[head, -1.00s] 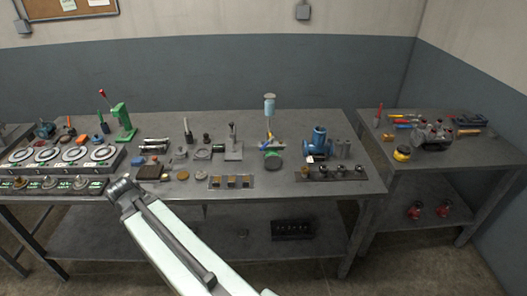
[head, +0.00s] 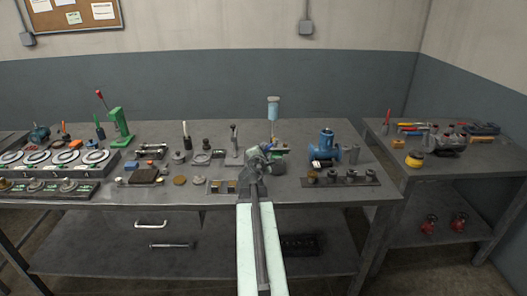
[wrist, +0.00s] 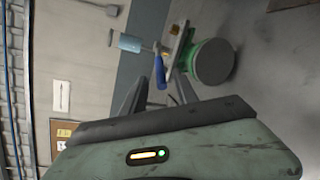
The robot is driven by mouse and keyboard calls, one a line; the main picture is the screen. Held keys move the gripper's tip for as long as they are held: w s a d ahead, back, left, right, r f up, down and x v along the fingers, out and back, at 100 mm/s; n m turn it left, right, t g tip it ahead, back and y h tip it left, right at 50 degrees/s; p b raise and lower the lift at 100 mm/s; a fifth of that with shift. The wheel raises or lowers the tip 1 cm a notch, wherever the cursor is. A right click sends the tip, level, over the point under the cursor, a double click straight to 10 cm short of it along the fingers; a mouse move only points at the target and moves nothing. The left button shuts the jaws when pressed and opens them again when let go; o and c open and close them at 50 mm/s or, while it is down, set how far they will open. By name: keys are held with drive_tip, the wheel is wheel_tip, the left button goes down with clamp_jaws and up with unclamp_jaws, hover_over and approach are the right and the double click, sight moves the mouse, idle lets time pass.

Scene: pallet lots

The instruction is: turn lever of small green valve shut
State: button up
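The small green valve shows in the wrist view as a round green body (wrist: 214,62) with a flat metal plate beside it and a blue lever (wrist: 160,71). In the head view the green body (head: 279,167) is partly hidden behind my gripper (head: 258,158). In the wrist view my gripper (wrist: 163,80) has its two fingers apart. The lever's end shows in the gap between the fingertips. I cannot tell whether either finger touches it.
A light blue cylinder on a stem (head: 273,108) rises just behind the valve. A blue pump-like fitting (head: 326,147) stands to the right, behind a rack of dark knobs (head: 341,178). A lever stand (head: 234,150) is close on the left. A second bench (head: 455,170) is farther right.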

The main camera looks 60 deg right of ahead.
sight(271, 146)
drive_tip(key=x, duration=0.3)
drive_tip(key=shift+s+d, duration=0.1)
drive_tip(key=shift+d, duration=0.15)
clamp_jaws()
drive_tip(key=shift+a, duration=0.1)
idle(1.0)
